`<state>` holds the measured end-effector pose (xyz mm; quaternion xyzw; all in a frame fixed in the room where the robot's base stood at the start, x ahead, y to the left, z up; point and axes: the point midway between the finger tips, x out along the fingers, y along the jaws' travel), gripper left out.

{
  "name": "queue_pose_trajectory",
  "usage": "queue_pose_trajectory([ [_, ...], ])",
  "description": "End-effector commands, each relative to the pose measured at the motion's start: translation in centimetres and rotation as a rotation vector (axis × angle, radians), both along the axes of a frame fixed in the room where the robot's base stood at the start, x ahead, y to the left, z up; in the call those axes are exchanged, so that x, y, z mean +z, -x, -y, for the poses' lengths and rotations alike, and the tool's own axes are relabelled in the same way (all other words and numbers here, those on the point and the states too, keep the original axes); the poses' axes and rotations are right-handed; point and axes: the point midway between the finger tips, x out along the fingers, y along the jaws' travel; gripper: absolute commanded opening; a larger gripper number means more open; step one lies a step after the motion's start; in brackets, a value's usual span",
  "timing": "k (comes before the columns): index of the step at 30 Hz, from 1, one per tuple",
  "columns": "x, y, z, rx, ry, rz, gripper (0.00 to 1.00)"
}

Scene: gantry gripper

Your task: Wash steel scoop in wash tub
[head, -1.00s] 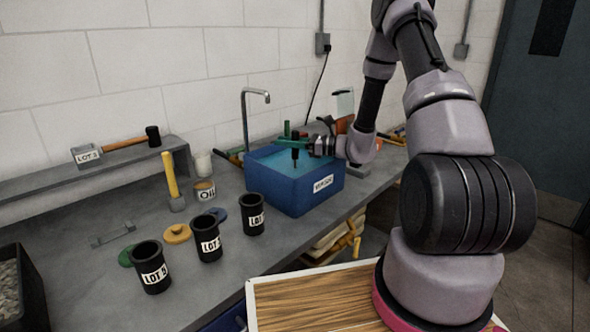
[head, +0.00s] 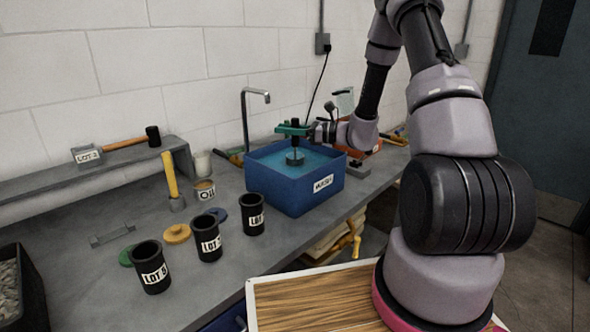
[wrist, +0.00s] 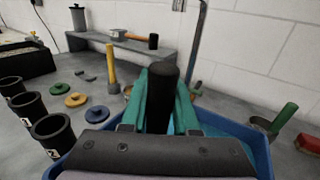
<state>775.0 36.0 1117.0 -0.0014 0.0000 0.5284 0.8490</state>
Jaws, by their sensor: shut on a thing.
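The blue wash tub (head: 291,193), labelled WASH, stands on the bench and holds blue water (head: 322,163). My gripper (head: 293,130) is above the tub, its teal fingers closed around the black upright handle of the steel scoop (head: 295,158). In the wrist view the black handle (wrist: 162,88) stands between my teal fingers, which hide the scoop's head.
A bent tap (head: 245,120) rises behind the tub. Three black lot cups (head: 208,240) stand left of it, near the bench's front edge, with coloured lids (head: 177,234) behind. A yellow-handled tool (head: 170,175) stands upright near the oil tin (head: 204,191). A hammer (head: 125,143) lies on the shelf.

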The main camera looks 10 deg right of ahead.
Motion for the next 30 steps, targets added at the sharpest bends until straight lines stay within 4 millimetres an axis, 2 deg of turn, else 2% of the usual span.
queue_pose_trajectory([
  [30,9.9,0.0,0.0,0.0,0.0,0.001,0.0],
])
